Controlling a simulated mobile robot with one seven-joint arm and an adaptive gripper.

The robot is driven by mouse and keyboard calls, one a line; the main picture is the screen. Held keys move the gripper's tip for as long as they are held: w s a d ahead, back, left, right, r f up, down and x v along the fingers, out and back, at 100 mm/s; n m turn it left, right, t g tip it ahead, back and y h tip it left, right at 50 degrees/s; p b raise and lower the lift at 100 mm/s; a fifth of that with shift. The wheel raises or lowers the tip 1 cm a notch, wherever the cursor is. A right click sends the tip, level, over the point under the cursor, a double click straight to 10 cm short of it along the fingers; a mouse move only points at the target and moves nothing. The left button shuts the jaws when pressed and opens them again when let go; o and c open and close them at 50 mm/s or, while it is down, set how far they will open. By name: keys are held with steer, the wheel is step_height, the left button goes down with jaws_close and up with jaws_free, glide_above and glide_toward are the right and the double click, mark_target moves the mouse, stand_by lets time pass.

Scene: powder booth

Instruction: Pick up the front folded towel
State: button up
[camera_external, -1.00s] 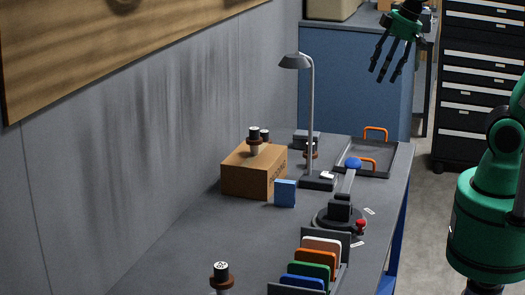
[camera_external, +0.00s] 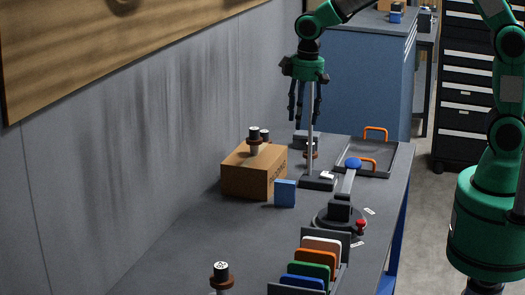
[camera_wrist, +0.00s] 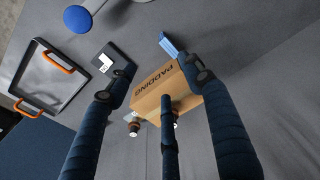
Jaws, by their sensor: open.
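A small blue upright piece (camera_external: 285,193), which looks like a folded cloth, stands on the table at the front right of the cardboard box. It also shows in the wrist view (camera_wrist: 172,46), near the tip of one finger, as thin layers on edge. I cannot tell for sure that it is a towel, and I see no other clear towel. My gripper (camera_external: 303,122) is open and empty, fingers pointing down, high above the table near the lamp post. In the wrist view its fingers (camera_wrist: 155,78) spread over the box, with a gap of air below.
The cardboard box (camera_external: 252,180) carries dark-capped bottles (camera_external: 254,136). The lamp (camera_external: 311,160) stands close to my gripper. A tray with orange handles (camera_external: 381,160), a blue-knobbed device (camera_external: 340,208) and a rack of coloured plates (camera_external: 316,258) occupy the right side. The table's front left is mostly clear.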

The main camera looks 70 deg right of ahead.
steer(key=g, duration=0.1)
glide_above(286, 181)
step_height(286, 181, down, 8)
steer(key=shift+w+f, duration=0.15)
steer(key=shift+d+f+b, duration=0.1)
steer(key=shift+f+b, duration=0.4)
steer(key=shift+f, duration=3.8)
steer(key=shift+f, duration=0.1)
steer(key=shift+f+b, duration=0.5)
steer(key=shift+f, duration=2)
steer(key=c, duration=0.9)
